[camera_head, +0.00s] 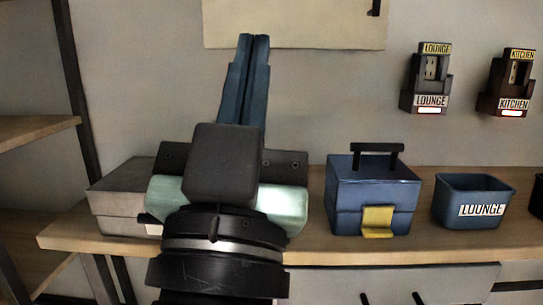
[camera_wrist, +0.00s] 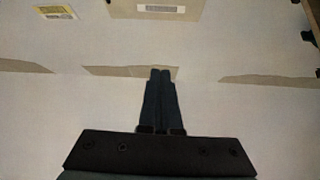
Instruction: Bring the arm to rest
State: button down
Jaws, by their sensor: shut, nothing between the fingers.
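My gripper (camera_head: 254,42) points upward in front of the wall in the head view, above the wooden shelf. Its two dark blue fingers lie side by side, shut and empty. In the wrist view my gripper (camera_wrist: 160,74) also shows its fingers together with nothing between them.
A wooden shelf (camera_head: 420,258) holds a grey box (camera_head: 120,190), a blue box with a black handle (camera_head: 372,190) and a blue LOUNGE bin (camera_head: 474,200). Wall holders labelled LOUNGE (camera_head: 430,80) and KITCHEN (camera_head: 510,83) hang at right. A dark post (camera_head: 78,80) stands at left.

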jog(key=s+r+n+y+p, duration=0.1)
jog(key=r+p, duration=1.9)
jog(key=r, duration=0.3)
jog(key=s+d+r+n+t+y+p, duration=0.1)
jog(key=s+r+p, duration=0.1)
jog(key=r+p, duration=1.8)
notch_tip(320, 180, up, 3)
jog(key=shift+d+f, duration=0.1)
jog(key=shift+d, duration=0.15)
